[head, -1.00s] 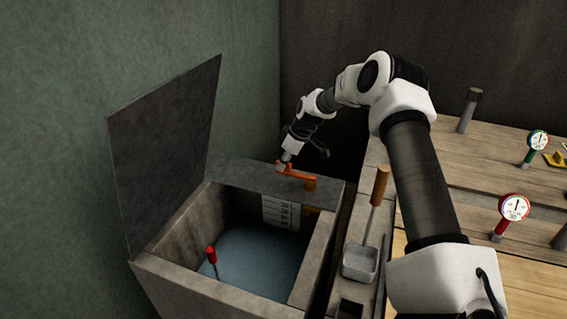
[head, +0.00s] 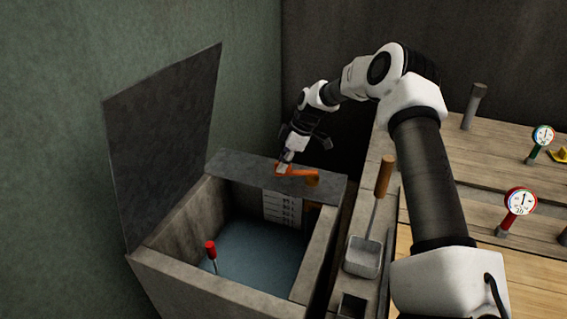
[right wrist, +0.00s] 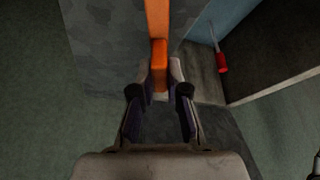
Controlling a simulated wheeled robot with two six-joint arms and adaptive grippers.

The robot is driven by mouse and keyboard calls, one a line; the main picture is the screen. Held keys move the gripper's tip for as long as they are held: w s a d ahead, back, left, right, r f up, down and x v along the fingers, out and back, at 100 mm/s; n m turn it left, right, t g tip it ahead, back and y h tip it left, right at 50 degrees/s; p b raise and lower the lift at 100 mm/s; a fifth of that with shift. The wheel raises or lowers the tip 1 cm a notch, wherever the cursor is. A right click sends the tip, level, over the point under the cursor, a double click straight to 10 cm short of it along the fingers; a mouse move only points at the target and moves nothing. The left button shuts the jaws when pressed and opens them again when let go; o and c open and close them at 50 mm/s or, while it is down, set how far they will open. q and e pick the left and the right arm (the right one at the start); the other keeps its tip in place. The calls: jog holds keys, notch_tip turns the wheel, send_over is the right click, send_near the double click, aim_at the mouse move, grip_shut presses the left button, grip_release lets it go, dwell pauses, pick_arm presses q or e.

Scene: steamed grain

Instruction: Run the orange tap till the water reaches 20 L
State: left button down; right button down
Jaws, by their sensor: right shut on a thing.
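The orange tap (head: 298,173) sits on the grey ledge at the back of an open stone tank (head: 172,262). Its lever also shows in the right wrist view (right wrist: 158,30). My right gripper (head: 284,166) is shut on the lever's free end; in the right wrist view its fingers (right wrist: 160,75) stand on both sides of the lever's tip. Blue-grey water (head: 250,258) lies in the tank. A white marked scale (head: 282,209) hangs on the inner back wall; its figures are too small to read. A red-topped float (head: 210,249) stands in the water. My left gripper is out of view.
The tank's dark lid (head: 165,150) stands open at the left. A wooden-handled scoop (head: 364,255) lies on the ledge right of the tank. The wooden table (head: 480,190) holds a red gauge (head: 520,201) and a green gauge (head: 543,136).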

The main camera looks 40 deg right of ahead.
aim_at(299, 173)
jog(key=shift+s+a+n+g, duration=0.45)
jog(key=shift+s+n, duration=0.3)
jog(key=shift+n, duration=0.35)
jog(key=c, duration=1.2)
grip_release()
jog(key=shift+o, duration=0.2)
jog(key=shift+r, duration=0.1)
jog(key=v, duration=1.1)
jog(key=shift+d+r, duration=0.25)
jog(key=shift+d, duration=0.05)
